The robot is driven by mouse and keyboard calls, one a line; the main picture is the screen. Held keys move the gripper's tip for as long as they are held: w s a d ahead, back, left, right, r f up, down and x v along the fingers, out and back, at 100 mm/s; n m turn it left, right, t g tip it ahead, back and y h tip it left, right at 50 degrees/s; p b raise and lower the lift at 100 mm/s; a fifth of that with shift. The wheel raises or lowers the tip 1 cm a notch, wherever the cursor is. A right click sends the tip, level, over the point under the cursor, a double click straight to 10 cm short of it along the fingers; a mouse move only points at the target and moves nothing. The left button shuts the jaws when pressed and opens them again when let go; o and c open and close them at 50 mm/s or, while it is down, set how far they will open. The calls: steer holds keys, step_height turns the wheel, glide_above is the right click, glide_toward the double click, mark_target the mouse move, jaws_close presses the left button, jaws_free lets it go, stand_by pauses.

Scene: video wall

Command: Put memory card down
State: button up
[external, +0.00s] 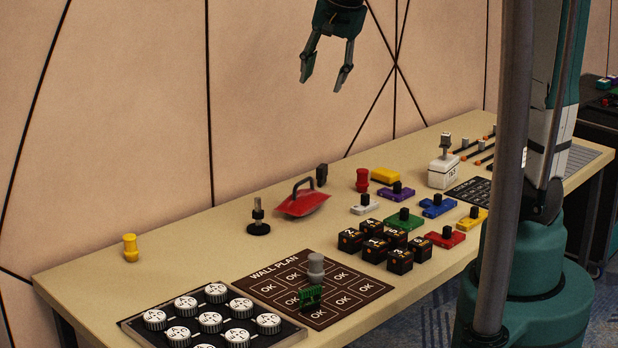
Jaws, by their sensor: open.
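A small green card (310,296), likely the memory card, stands on the brown WALL PLAN board (247,290) among its OK squares. A grey knob-shaped piece (316,267) stands just behind it on the same board. My gripper (322,84) is high above the back of the table, well apart from the card. Its two fingers are spread and nothing shows between them.
A tray of white dials (211,318) lies left of the board. Black numbered cubes (374,248) stand to its right. A red handled piece (303,202) and a black stand (258,220) sit behind. The left table area around a yellow knob (131,247) is mostly clear.

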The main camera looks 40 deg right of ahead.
steer(key=s+a+f+n+t, duration=0.1)
steer(key=s+a+n, duration=0.4)
steer(key=s, duration=0.6)
steer(key=s+a+f+n+t, duration=0.2)
steer(key=s+a+n, duration=0.3)
steer(key=s+n, duration=0.3)
steer(key=s, duration=0.4)
steer(key=shift+a+f+y, duration=0.2)
steer(key=shift+f+y, duration=0.1)
steer(key=shift+f, duration=0.05)
